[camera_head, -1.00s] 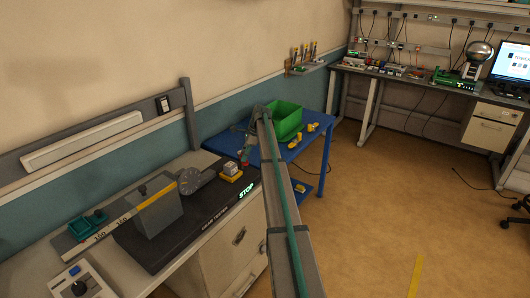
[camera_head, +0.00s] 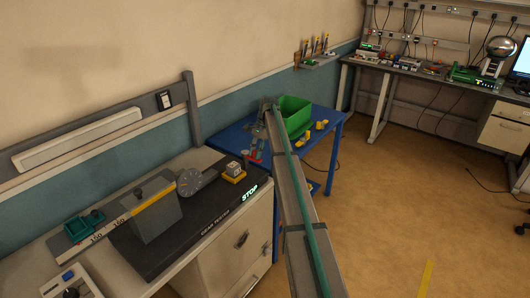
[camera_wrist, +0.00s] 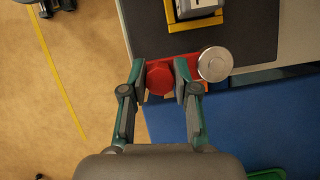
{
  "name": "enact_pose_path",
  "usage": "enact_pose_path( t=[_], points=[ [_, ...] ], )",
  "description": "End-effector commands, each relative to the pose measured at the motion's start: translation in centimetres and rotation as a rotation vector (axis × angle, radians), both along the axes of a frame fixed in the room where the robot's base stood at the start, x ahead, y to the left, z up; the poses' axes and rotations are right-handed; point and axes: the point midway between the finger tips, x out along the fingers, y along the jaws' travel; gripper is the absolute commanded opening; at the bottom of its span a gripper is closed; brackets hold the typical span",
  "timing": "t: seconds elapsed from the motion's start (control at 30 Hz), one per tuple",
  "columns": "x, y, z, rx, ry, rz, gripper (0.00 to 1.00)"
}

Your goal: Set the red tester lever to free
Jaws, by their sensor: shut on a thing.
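My gripper (camera_wrist: 166,78) is shut on the red lever's hexagonal knob (camera_wrist: 158,80) in the wrist view, with one finger on each side of it. A short red arm runs right from the knob, partly behind a finger, to a round silver cap (camera_wrist: 214,64). The lever lies at the end of the dark gear tester (camera_wrist: 252,38). In the head view my gripper (camera_head: 256,151) is at the far right end of the gear tester (camera_head: 205,217), with a small bit of red at its tips. A lit STOP label (camera_head: 250,193) shows on the tester's front edge.
A yellow holder with a grey-white block (camera_head: 234,171) sits on the tester near the lever. A blue table (camera_head: 238,138) with a green bin (camera_head: 296,118) and several yellow pieces stands just beyond. Open floor (camera_head: 390,200) lies to the right.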

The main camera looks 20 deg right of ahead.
Motion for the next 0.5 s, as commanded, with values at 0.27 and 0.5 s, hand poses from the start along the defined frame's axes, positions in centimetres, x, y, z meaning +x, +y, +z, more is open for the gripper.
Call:
enact_pose_path(
  t=[0.27,0.5],
  points=[
    [0.18,0.33,0.04,-0.003,-0.003,0.017,0.00],
    [0.19,0.31,0.06,-0.002,-0.003,0.015,0.39]
  ],
)
